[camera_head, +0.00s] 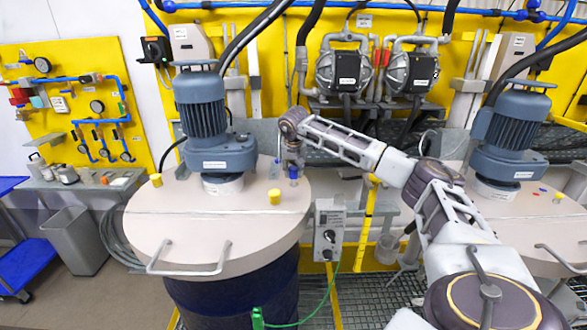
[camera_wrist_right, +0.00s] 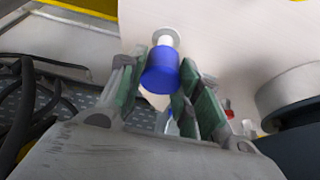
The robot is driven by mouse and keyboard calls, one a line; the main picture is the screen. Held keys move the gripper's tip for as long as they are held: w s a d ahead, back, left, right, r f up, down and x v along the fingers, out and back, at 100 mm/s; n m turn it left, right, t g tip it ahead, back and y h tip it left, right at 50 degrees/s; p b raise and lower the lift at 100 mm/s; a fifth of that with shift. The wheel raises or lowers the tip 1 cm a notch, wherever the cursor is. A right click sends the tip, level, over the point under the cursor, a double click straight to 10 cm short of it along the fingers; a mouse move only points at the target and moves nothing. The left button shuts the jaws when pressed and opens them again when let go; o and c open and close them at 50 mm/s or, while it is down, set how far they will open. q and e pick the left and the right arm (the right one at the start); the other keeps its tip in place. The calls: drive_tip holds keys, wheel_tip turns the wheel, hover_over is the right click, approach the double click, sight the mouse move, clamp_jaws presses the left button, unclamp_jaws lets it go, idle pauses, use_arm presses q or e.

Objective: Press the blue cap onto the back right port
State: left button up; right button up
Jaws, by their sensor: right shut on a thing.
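The blue cap (camera_wrist_right: 163,74) sits between the green pads of my right gripper (camera_wrist_right: 160,90) in the right wrist view. A pale port stub with a grey flange (camera_wrist_right: 166,36) shows just beyond the cap, in line with it. I cannot tell whether the cap is fully seated on it. In the head view my right gripper (camera_head: 292,161) points down over the back right of the left drum's lid (camera_head: 220,225), with the blue cap (camera_head: 293,173) at its tips. The gripper hides most of the port there. My left gripper is out of view.
A blue-grey motor (camera_head: 205,115) stands on the lid, left of my right gripper. Yellow caps sit at the lid's front right (camera_head: 274,196) and left (camera_head: 156,180). A grey control box (camera_head: 329,230) stands beside the drum. Pumps (camera_head: 345,72) hang on the yellow wall behind.

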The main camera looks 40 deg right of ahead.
sight(294, 175)
drive_tip(key=shift+f+b, duration=0.55)
drive_tip(key=shift+f, duration=1.05)
idle(1.3)
drive_tip(key=shift+s+f, duration=0.1)
drive_tip(key=shift+f, duration=0.15)
drive_tip(key=shift+a+f, duration=0.1)
drive_tip(key=shift+f, duration=0.05)
drive_tip(key=shift+c, duration=0.6)
drive_tip(key=shift+c, duration=0.3)
drive_tip(key=o, duration=1)
drive_tip(key=shift+r, duration=0.25)
drive_tip(key=shift+r+p, duration=1.6)
drive_tip(key=shift+r, duration=0.3)
